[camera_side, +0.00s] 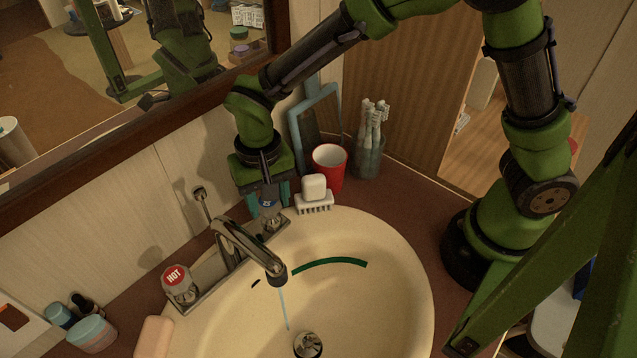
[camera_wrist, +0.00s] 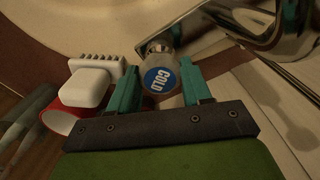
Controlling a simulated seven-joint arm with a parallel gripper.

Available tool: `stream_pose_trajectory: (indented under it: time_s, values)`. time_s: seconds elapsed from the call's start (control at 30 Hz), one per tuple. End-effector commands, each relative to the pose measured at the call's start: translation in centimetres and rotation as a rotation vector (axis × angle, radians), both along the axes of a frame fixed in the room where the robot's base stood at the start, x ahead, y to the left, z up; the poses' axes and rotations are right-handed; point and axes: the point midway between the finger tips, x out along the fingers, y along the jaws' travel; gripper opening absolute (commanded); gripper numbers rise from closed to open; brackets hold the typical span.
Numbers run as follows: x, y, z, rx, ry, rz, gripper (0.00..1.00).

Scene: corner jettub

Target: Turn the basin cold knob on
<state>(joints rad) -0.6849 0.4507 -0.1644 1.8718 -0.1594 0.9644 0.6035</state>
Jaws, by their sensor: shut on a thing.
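The cold knob (camera_side: 269,203) is a clear knob with a blue cap at the back end of the faucet base. In the wrist view its blue "COLD" label (camera_wrist: 160,80) faces the camera, with the lettering turned sideways. My gripper (camera_wrist: 160,68) has its teal fingers on either side of the knob and is shut on it. In the side view my gripper (camera_side: 266,192) reaches down over the knob from above. The chrome faucet (camera_side: 248,245) points over the basin (camera_side: 400,300). A thin bluish stream of water (camera_side: 283,308) runs from its spout toward the drain.
The hot knob (camera_side: 177,284) with a red cap is at the faucet base's near end. A mirror (camera_side: 130,90) hangs behind.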

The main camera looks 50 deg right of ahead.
Motion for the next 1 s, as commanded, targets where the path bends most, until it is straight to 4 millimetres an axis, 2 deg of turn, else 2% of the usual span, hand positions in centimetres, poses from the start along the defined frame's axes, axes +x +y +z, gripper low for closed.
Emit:
stream_pose_trajectory:
  time_s: [0.4,0.9,0.93,1.0]
  values:
    - [-0.02,0.03,0.13,0.001,0.000,0.175,0.18]
    - [-0.05,0.04,0.14,0.001,0.001,0.192,0.18]
    - [-0.05,0.04,0.14,0.001,0.001,0.192,0.51]
    - [-0.04,0.04,0.12,0.001,0.001,0.192,0.62]
